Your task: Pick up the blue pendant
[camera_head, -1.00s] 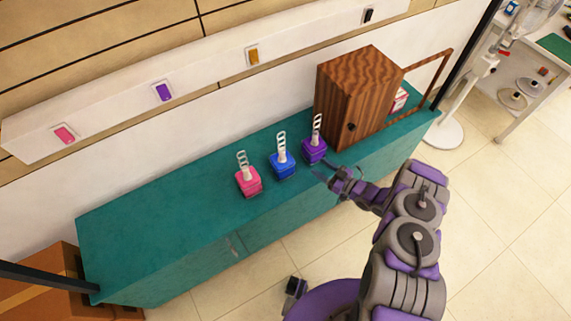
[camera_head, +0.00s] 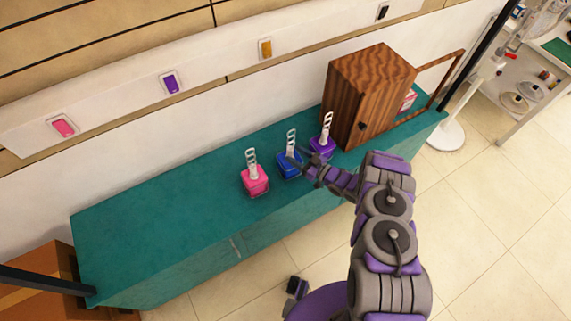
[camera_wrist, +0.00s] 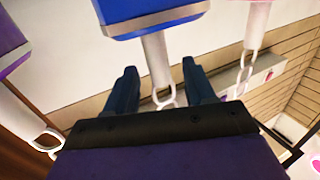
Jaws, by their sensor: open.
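The blue pendant (camera_head: 288,166) stands on the teal counter (camera_head: 150,225), between the pink pendant (camera_head: 254,181) and the purple pendant (camera_head: 322,147). Each has a pale stem with chain links rising from it. My gripper (camera_head: 300,162) is at the blue pendant's near right side. In the wrist view the picture is upside down: the blue pendant's body (camera_wrist: 150,14) is at the top. Its pale stem and chain link (camera_wrist: 158,70) lie between the two open dark fingers of my gripper (camera_wrist: 160,85), with gaps on both sides.
The purple pendant (camera_wrist: 8,50) and the pink pendant's pale stem (camera_wrist: 256,30) flank it in the wrist view. A wooden cabinet (camera_head: 365,95) stands to the right on the counter. A white wall ledge (camera_head: 215,65) holds coloured switches. The counter's left part is clear.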

